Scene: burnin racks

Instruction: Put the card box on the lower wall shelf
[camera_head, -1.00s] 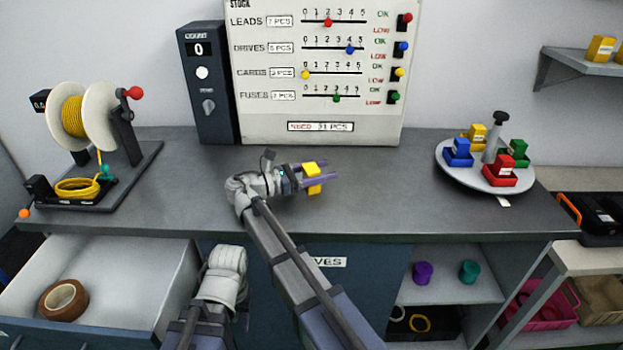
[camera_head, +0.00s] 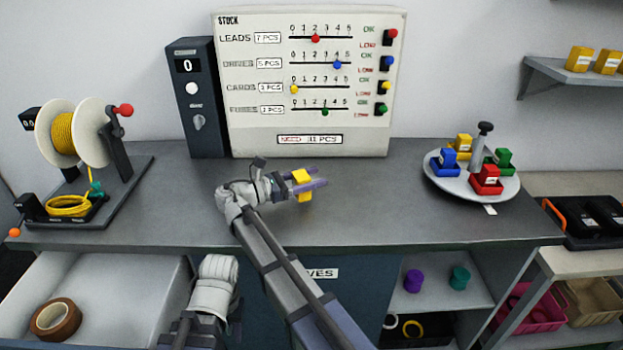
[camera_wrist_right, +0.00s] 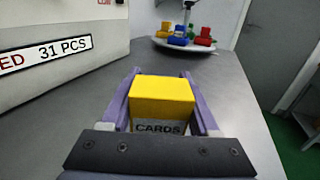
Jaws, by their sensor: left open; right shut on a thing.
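The card box (camera_head: 302,186) is a small yellow block with a "CARDS" label. In the right wrist view the card box (camera_wrist_right: 162,97) sits between the purple fingers. My right gripper (camera_head: 308,188) is shut on it, above the middle of the counter and in front of the stock panel. A grey wall shelf (camera_head: 545,72) is at the upper right, with yellow boxes (camera_head: 578,59) (camera_head: 606,62) on it; its right end is cut off by the picture edge. My left arm shows at the bottom, left of centre, but its fingers cannot be seen.
A round tray (camera_head: 455,187) with coloured boxes and a dark-knobbed post stands on the counter at right. The stock panel (camera_head: 300,139) and dark counter unit (camera_head: 203,125) stand at the back. A cable spool (camera_head: 95,132) is at left. An open drawer (camera_head: 120,285) holds brown tape.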

